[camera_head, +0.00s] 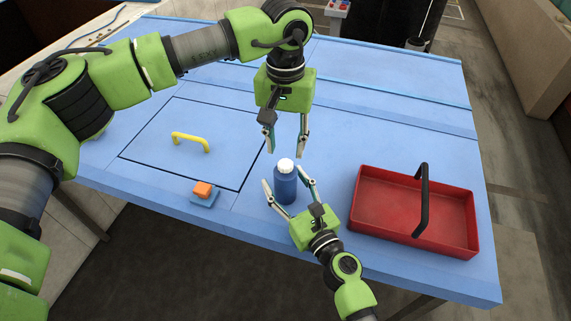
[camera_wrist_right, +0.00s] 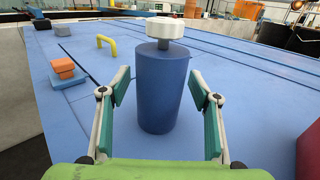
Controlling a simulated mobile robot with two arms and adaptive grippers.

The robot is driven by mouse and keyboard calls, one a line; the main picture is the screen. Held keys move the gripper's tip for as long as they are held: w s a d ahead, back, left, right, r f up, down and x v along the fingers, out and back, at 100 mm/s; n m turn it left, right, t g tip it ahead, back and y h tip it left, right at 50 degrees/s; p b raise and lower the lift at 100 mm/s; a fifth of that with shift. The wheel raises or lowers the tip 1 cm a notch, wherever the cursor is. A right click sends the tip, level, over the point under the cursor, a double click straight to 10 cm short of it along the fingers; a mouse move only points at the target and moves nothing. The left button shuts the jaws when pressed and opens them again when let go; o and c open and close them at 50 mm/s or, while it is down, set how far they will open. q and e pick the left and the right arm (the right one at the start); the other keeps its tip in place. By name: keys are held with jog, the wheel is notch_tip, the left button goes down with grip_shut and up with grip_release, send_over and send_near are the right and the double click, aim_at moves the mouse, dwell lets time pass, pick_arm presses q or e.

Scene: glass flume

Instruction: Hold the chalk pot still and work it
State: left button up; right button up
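The chalk pot appears to be the blue cylinder (camera_head: 286,187) with a white cap (camera_head: 286,165), upright on the blue table. In the right wrist view the pot (camera_wrist_right: 162,90) stands ahead, its white cap (camera_wrist_right: 165,28) on a narrow neck. My right gripper (camera_head: 284,177) is open, low at the pot's near side, with one finger on each side. In the wrist view gaps show between both fingers and the pot. My left gripper (camera_head: 286,150) points down above the cap, open and empty, its fingertips apart from the cap.
A red tray (camera_head: 410,238) with a black handle (camera_head: 423,200) stands right of the pot. On the left are a panel with a yellow handle (camera_head: 190,141) and an orange block (camera_head: 203,188) on a blue base. The table behind the pot is clear.

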jog(key=v, duration=1.2)
